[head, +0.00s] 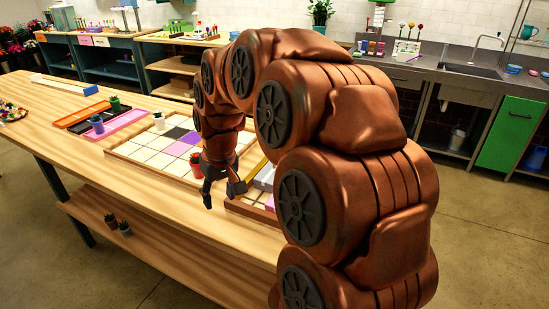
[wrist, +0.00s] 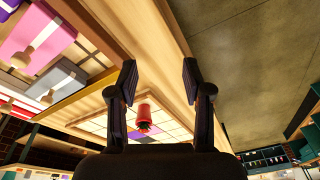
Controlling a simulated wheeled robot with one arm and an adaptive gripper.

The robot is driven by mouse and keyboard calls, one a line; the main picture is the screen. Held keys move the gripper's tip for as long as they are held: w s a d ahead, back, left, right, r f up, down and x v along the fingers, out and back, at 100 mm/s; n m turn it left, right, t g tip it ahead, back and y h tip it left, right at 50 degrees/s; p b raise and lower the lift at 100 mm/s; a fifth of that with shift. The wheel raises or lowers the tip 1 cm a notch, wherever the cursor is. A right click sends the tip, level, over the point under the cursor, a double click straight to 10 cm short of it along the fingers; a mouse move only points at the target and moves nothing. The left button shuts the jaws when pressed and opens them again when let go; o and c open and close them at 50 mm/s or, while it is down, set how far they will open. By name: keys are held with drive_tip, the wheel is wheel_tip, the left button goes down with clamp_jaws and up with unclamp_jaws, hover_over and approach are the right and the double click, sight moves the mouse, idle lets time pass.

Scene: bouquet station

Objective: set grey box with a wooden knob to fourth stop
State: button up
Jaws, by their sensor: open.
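The grey box (wrist: 62,76) lies at the left of the wrist view, with its pale wooden knob (wrist: 47,97) sticking out of its side. In the head view a grey box top (head: 264,176) shows partly behind my arm; its knob is hidden there. My gripper (head: 222,190) hangs over the near side of the table, beside the grey box. In the wrist view my gripper (wrist: 158,80) is open, with nothing between its fingers. It is apart from the knob. The knob's stop cannot be read.
A pink-purple box (wrist: 35,40) with its own wooden knob (wrist: 22,60) sits beside the grey one. A yellow strip (wrist: 85,95) runs along the grey box. The table's front left (head: 130,195) is clear.

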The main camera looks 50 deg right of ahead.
drive_tip(key=w+d+m+t, duration=0.15)
drive_tip(key=w+d, duration=0.35)
drive_tip(key=d, duration=0.6)
drive_tip(key=m+h, duration=0.2)
approach(274, 168)
drive_tip(key=shift+t, duration=0.25)
drive_tip(key=shift+w+d+r+p+x, duration=0.15)
drive_tip(key=shift+p+x, duration=0.15)
drive_tip(key=shift+x, duration=0.65)
drive_tip(key=shift+w+d+p+x, duration=0.15)
drive_tip(key=shift+p+x, duration=0.1)
drive_tip(key=shift+x, duration=0.75)
drive_tip(key=shift+w+d+r+p+x, duration=0.1)
drive_tip(key=shift+d+p+x, duration=0.15)
drive_tip(key=shift+x, duration=0.7)
drive_tip(key=shift+c, duration=0.3)
clamp_jaws()
